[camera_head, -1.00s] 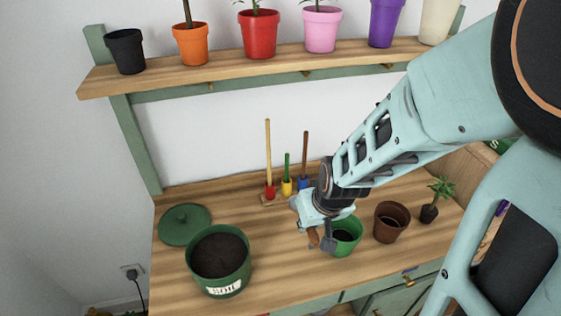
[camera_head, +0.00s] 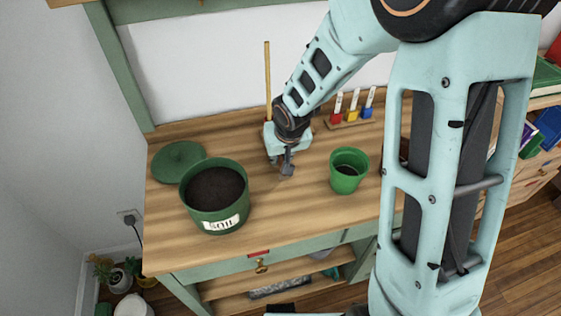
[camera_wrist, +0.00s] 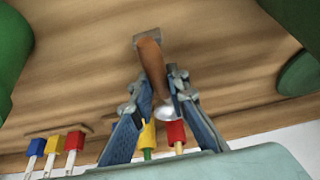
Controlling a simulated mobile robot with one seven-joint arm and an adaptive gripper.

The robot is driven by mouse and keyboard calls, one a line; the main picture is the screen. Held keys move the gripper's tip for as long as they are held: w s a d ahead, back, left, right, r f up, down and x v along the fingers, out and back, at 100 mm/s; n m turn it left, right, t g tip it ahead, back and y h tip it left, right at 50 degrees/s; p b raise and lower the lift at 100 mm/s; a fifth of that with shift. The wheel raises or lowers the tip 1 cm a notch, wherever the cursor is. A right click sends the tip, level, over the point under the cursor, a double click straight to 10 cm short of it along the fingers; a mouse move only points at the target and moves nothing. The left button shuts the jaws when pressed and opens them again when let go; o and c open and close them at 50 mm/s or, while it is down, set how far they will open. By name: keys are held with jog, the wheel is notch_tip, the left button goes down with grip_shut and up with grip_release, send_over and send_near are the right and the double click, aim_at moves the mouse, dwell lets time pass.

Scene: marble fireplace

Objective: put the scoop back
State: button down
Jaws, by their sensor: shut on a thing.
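My gripper (camera_head: 286,150) is shut on the scoop and holds it over the bench, between the soil bucket and the small green pot. In the wrist view the scoop's brown wooden handle (camera_wrist: 151,62) rises from between my gripper's fingertips (camera_wrist: 160,100), with a grey part (camera_wrist: 147,36) at its far end. A shiny metal part (camera_wrist: 164,113) shows between the fingers. In the head view a grey part of the scoop (camera_head: 287,169) shows below my gripper. Whether the scoop touches the bench, I cannot tell.
The soil bucket (camera_head: 238,210) stands left, its lid (camera_head: 178,160) behind it. The small green pot (camera_head: 346,182) stands right. A tall yellow-handled tool (camera_head: 267,75) stands behind my gripper. A rack (camera_head: 350,124) with white-topped red, yellow and blue pieces is further right.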

jog(key=shift+f, duration=0.45)
jog(key=shift+f, duration=0.25)
jog(key=c, duration=1.9)
grip_release()
jog(key=shift+r, duration=0.1)
